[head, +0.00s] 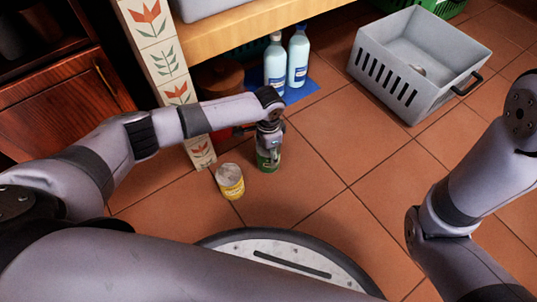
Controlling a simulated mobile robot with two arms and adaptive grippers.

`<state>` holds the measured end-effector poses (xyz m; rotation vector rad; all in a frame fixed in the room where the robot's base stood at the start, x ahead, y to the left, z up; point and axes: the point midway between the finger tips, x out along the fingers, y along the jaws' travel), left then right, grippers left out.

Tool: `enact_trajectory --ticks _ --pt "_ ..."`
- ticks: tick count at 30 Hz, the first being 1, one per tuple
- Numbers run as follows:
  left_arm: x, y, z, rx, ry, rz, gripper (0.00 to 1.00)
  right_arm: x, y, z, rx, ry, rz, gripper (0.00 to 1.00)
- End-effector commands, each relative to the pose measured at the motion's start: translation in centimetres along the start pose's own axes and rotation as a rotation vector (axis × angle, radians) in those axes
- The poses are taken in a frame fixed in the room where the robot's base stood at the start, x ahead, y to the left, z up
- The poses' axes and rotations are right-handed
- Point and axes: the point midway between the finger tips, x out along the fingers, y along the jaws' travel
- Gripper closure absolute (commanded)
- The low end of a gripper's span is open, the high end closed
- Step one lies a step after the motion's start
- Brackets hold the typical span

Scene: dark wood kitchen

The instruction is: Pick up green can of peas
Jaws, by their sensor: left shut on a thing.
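The green can of peas (268,159) stands upright on the tiled floor, or very close above it, near the middle of the head view. My left gripper (270,141) reaches down over it from above and is shut on it. The gripper hides the top of the can. I cannot tell whether the can's base touches the floor. My right arm shows at the right side, but its gripper is out of the picture.
Two pale blue bottles (275,66) stand on a blue mat (302,91) under a wooden shelf (235,35). A grey crate (385,78) is at the upper right. Floor between is clear.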

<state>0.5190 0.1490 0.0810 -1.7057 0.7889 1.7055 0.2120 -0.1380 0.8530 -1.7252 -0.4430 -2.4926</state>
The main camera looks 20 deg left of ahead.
Motion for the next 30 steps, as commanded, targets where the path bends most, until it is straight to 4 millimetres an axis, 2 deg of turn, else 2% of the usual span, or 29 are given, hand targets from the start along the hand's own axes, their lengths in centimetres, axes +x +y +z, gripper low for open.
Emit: enact_trajectory --ticks 10,20,26,30 --pt "0.0 0.1 0.0 0.0 0.0 0.001 0.87 0.0 0.0 0.0 0.0 -0.001 0.0 1.0" --pt "-0.4 0.0 -0.1 0.0 0.002 0.001 0.87 0.3 0.1 0.1 -0.001 -0.002 0.0 1.0" --pt "-2.3 0.0 -0.1 0.0 0.004 0.001 0.87 1.6 0.4 0.7 -0.001 -0.003 0.0 1.0" --pt "-4.9 0.0 -0.1 0.001 0.003 0.0 0.87 3.5 0.7 1.2 -0.001 0.0 0.0 1.0"
